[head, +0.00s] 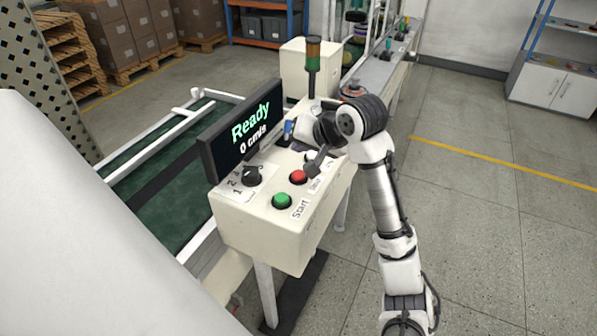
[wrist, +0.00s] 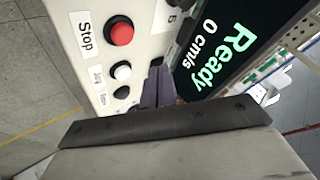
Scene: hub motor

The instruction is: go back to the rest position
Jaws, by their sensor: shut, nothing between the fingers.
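My gripper (head: 314,168) is shut and empty above the white control box (head: 262,225), close to the red Stop button (head: 298,177) in the head view. In the wrist view the shut fingers (wrist: 158,86) point across the panel toward the screen, with the red Stop button (wrist: 120,34) up and to the left of them. My arm rises from the lower right of the head view and bends over the box. I cannot tell the exact gap between the fingers and the panel.
The screen (head: 240,130) reads "Ready" and "0 cm/s". A green Start button (head: 282,201) and a black dial (head: 252,176) are on the box. A green conveyor (head: 150,205) lies behind it. A signal tower (head: 313,65) stands behind the arm. The floor at right is clear.

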